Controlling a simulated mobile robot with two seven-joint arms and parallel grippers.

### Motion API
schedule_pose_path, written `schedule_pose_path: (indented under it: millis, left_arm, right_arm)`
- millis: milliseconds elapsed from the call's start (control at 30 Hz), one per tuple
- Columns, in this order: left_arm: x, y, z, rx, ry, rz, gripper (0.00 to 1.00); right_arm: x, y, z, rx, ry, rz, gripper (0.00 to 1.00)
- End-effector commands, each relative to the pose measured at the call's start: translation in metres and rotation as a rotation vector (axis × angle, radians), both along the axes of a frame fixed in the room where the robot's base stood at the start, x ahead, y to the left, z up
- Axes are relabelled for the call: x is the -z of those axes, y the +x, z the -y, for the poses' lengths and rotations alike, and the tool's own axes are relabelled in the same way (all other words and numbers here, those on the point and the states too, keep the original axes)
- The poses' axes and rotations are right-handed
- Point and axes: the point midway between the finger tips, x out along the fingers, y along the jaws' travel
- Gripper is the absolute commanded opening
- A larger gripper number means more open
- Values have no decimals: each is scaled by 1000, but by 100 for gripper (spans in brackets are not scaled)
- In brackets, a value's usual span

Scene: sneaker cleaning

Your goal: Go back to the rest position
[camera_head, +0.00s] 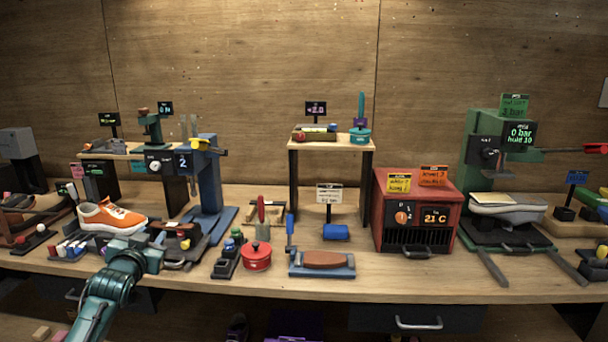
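My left arm comes in from the lower left, with the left gripper (150,248) at the bench's front edge. It is just in front of and below an orange sneaker (112,218) with a white sole. The fingers are small and seen from behind, so their opening is unclear. I see no object clearly held in them. A dark tool or fixture (182,240) lies just right of the gripper; I cannot tell if they touch. My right gripper is not in view.
The wooden bench (450,285) carries a blue press (209,185), a red pot (257,257), a brown block on a blue-grey tray (322,263), a red heater box (415,212) and a green press (485,150). Open space lies before the bench.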

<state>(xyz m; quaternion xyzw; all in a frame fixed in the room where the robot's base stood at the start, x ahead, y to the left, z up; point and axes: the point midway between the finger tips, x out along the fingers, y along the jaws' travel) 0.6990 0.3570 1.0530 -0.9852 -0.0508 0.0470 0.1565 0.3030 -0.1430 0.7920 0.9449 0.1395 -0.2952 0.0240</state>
Motion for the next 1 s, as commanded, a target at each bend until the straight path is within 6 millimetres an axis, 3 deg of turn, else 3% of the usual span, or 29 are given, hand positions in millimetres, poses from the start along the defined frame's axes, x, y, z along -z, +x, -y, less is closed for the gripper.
schedule_pose_path:
  millis: [33, 267, 367, 467, 600, 700, 800, 900, 1000]
  left_arm:
    - [24, -11, 12, 19, 3, -27, 33]
    - [108, -67, 60, 100, -11, -132, 33]
    - [149, -106, 86, 142, -31, -192, 33]
    - [191, -157, 116, 186, -67, -264, 33]
    - [236, -244, 158, 241, -138, -371, 33]
    - [253, -302, 181, 267, -194, -438, 33]
    - [259, -347, 198, 280, -241, -491, 33]
    - [261, -377, 208, 285, -276, -525, 33]
    - [260, -392, 213, 287, -294, -543, 33]
  right_arm:
    - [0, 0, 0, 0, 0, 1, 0]
    - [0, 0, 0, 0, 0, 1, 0]
    - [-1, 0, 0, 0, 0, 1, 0]
    - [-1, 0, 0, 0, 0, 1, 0]
    - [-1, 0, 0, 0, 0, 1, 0]
    - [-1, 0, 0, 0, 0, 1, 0]
    - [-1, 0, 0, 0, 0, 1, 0]
    - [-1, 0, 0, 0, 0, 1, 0]
    - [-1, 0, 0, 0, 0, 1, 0]
